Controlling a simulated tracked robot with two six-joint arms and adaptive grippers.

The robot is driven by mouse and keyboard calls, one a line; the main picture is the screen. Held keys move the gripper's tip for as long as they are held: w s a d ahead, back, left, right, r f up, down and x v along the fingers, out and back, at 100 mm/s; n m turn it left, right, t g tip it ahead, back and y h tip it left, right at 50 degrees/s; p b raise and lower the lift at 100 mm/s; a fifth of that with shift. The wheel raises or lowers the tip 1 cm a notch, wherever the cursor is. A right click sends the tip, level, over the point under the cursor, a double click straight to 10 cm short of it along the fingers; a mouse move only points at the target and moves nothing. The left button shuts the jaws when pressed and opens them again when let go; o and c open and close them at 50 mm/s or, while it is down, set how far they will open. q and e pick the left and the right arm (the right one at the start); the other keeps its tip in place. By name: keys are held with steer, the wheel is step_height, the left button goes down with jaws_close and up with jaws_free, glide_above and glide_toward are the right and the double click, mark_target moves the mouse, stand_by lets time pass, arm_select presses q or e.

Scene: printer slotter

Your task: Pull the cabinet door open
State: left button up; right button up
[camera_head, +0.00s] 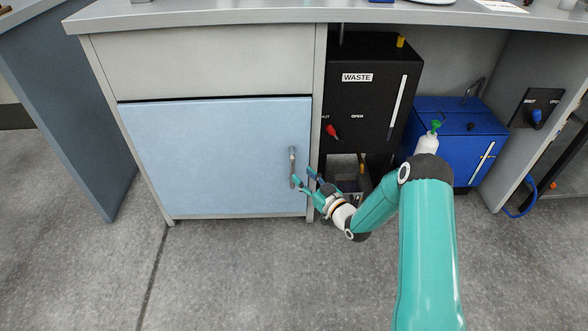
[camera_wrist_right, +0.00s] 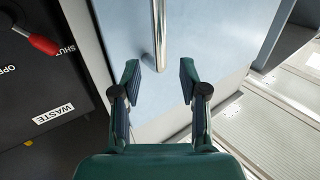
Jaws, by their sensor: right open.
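The cabinet door (camera_head: 215,150) is a light blue panel and looks shut, flush in the grey cabinet front. Its metal bar handle (camera_head: 292,167) is upright near the door's right edge. My right gripper (camera_head: 302,180) is open at the handle's lower end. In the right wrist view the door (camera_wrist_right: 205,35) fills the middle, and the handle (camera_wrist_right: 159,35) comes down toward the gap between the fingers of the right gripper (camera_wrist_right: 160,78). I cannot tell if either finger touches the handle. My left gripper is not in view.
A black WASTE box (camera_head: 368,90) with a red lever (camera_head: 331,131) stands in the open bay right of the door. A blue box (camera_head: 462,130) stands farther right. The worktop (camera_head: 250,14) overhangs above. The grey floor (camera_head: 250,275) before the door is clear.

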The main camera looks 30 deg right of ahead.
mark_target(294, 167)
steer(key=w+b, duration=0.1)
steer(key=w, duration=0.5)
steer(key=shift+w+a+b, duration=0.15)
steer(key=shift+w+b, duration=0.15)
steer(key=shift+w, duration=0.05)
jaws_close()
